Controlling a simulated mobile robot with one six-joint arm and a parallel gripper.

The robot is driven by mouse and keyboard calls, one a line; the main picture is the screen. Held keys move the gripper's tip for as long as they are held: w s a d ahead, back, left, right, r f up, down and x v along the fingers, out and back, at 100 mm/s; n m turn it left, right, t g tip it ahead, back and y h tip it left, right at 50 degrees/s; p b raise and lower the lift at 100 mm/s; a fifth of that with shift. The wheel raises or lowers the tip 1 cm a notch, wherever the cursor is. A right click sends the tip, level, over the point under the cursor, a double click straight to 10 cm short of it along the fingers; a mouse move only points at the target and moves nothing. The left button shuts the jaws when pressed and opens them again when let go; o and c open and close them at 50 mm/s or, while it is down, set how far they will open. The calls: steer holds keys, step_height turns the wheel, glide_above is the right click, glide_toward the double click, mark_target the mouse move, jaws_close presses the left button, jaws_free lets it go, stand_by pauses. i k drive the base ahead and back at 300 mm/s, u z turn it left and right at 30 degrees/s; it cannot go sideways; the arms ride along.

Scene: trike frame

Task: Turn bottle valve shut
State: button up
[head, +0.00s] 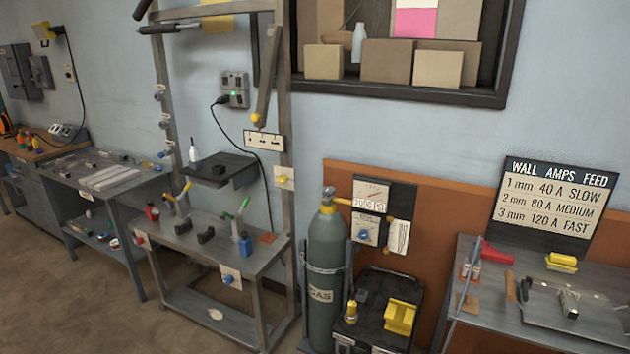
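A tall grey-green gas bottle (325,265) marked GAS stands upright in a metal rack, right of the middle in the head view. My gripper is not in view.
A dark cart (375,310) with a yellow bin stands right of the bottle. A metal frame bench (225,240) with clamps stands left. A grey table (590,315) with tools stands at the right. Brown floor (60,300) is free at the lower left.

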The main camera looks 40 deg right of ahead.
mark_target(326, 190)
steer(key=u, duration=0.05)
steer(key=i, duration=0.95)
steer(key=z, duration=0.2)
